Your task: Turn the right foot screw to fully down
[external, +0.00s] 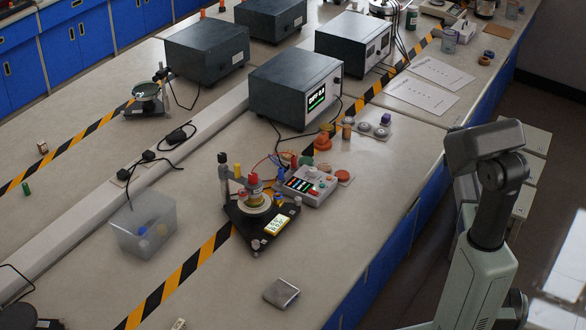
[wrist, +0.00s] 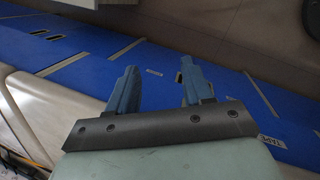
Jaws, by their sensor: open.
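A black triangular-based instrument (external: 238,217) stands on the bench in the external view, with a round brass-and-red part on top and a yellow display panel. A small pale foot screw (external: 297,201) shows at the right corner of its base, and another at its front corner. How far either screw is turned is too small to tell. My gripper (wrist: 158,86) shows in the wrist view with its two blue fingers apart and nothing between them. It faces the blue cabinet fronts, away from the instrument. In the external view my arm is raised at the right, apart from the instrument.
A control box (external: 309,184) with coloured buttons stands close behind the instrument at the right. A clear bin (external: 143,234) stands to the left, and a small grey box (external: 281,293) lies in front. A large meter box (external: 293,88) is behind. The bench's right front is mostly clear.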

